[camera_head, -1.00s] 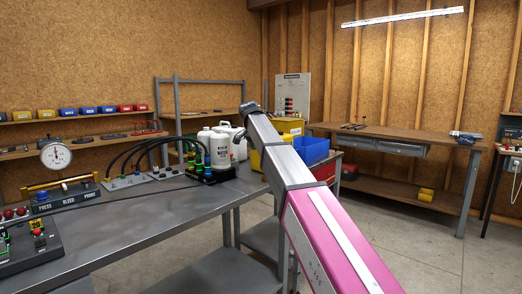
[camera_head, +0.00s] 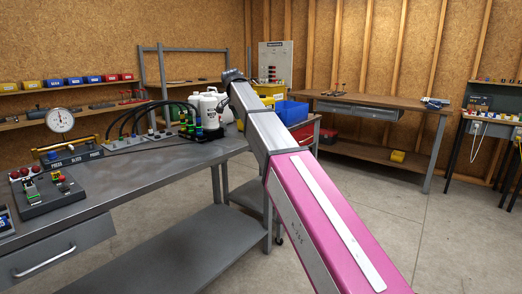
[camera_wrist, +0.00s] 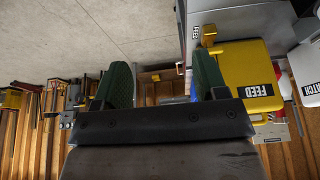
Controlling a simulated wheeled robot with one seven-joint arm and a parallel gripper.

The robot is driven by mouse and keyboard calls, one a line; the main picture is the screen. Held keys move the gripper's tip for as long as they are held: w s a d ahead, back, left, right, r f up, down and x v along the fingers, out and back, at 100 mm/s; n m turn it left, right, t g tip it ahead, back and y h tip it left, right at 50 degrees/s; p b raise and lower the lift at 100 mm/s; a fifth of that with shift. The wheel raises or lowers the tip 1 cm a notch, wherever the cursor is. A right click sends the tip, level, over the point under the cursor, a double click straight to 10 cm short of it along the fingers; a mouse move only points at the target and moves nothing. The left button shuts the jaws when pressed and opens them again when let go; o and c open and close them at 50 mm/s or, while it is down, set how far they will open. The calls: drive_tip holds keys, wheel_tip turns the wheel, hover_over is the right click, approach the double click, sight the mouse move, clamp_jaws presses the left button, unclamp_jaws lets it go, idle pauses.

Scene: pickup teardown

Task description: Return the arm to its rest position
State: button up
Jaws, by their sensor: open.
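My arm shows in the head view as a pink and grey limb reaching away over the floor beside the metal workbench (camera_head: 150,182). Its far end is by the white jugs, and the gripper's fingers are hidden there. In the wrist view my gripper (camera_wrist: 162,85) shows two green fingers set wide apart with nothing between them. A yellow container labelled FEED (camera_wrist: 243,70) is beyond the right finger, and I cannot tell its distance.
The metal workbench carries a dial gauge (camera_head: 60,121), a button panel (camera_head: 47,190) and white jugs (camera_head: 207,103). Blue bins (camera_head: 292,112) stand behind the arm. A wooden bench (camera_head: 375,102) lines the back wall. Bare floor (camera_head: 450,220) is open at the right.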

drive_tip(key=s+d+f+n+g, duration=0.1)
drive_tip(key=s+d+f, duration=0.5)
drive_tip(key=f, duration=0.7)
drive_tip(key=s+d+f+n+y, duration=0.1)
drive_tip(key=s+d+f+n, duration=0.2)
drive_tip(key=f, duration=1)
drive_tip(key=s+d+f+n+g, duration=0.1)
drive_tip(key=s+d+f, duration=0.8)
drive_tip(key=d+f, duration=0.3)
wheel_tip(320, 180, down, 2)
drive_tip(key=shift+n+g+y, duration=0.3)
drive_tip(key=shift+n+y, duration=0.1)
drive_tip(key=shift+n+g+y, duration=0.4)
drive_tip(key=shift+n+y, duration=0.1)
drive_tip(key=shift+n, duration=0.4)
drive_tip(key=s+d+f, duration=0.1)
drive_tip(key=s+f, duration=0.2)
drive_tip(key=s, duration=0.1)
drive_tip(key=s+d+f, duration=0.2)
drive_tip(key=s+f, duration=0.1)
drive_tip(key=s, duration=0.1)
drive_tip(key=s+d+f, duration=0.2)
drive_tip(key=s+f, duration=0.1)
drive_tip(key=s, duration=0.1)
drive_tip(key=shift+s+d+f, duration=0.2)
drive_tip(key=shift+d+f, duration=0.05)
drive_tip(key=shift+c, duration=0.3)
